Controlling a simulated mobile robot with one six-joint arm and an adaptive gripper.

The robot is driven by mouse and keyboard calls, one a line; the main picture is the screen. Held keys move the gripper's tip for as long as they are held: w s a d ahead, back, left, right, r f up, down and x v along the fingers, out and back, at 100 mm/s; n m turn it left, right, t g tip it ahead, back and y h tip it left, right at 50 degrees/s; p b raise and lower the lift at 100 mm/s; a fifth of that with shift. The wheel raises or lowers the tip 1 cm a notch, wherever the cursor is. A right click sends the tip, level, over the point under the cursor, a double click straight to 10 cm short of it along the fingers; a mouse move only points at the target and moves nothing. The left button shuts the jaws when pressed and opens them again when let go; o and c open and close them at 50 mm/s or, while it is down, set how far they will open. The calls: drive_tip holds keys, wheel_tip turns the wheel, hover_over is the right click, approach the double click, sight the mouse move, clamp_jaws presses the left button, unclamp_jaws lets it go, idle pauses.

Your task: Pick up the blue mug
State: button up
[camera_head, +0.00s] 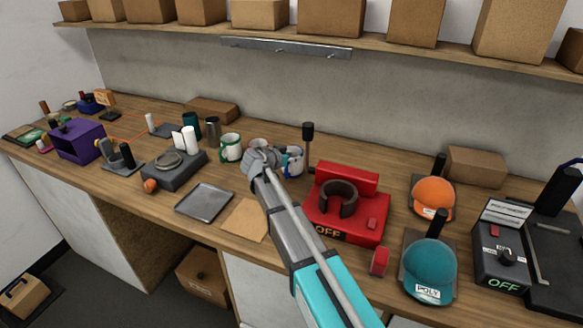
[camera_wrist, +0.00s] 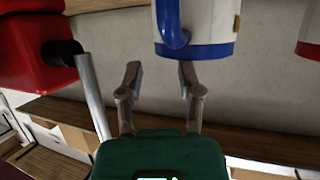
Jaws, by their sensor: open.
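The blue mug (camera_head: 293,161) is white with a blue band and blue handle. It stands on the bench just right of my gripper (camera_head: 262,158), which partly hides it in the head view. In the wrist view the blue mug (camera_wrist: 205,28) is at the top centre, cut off by the frame edge. Its blue handle is toward the left of its body. My gripper (camera_wrist: 160,75) is open, with nothing between its fingers. The right finger's tip overlaps the mug's lower edge in the picture; I cannot tell whether they touch.
A mug with a red band (camera_wrist: 310,45) stands beside the blue one. A green-banded mug (camera_head: 230,148) is further left. A red press (camera_head: 352,205) stands close on the right. A grey tray (camera_head: 204,201) and brown sheet (camera_head: 244,219) lie in front.

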drive_tip(key=b+x, duration=0.1)
drive_tip(key=x, duration=0.3)
idle(0.5)
clamp_jaws()
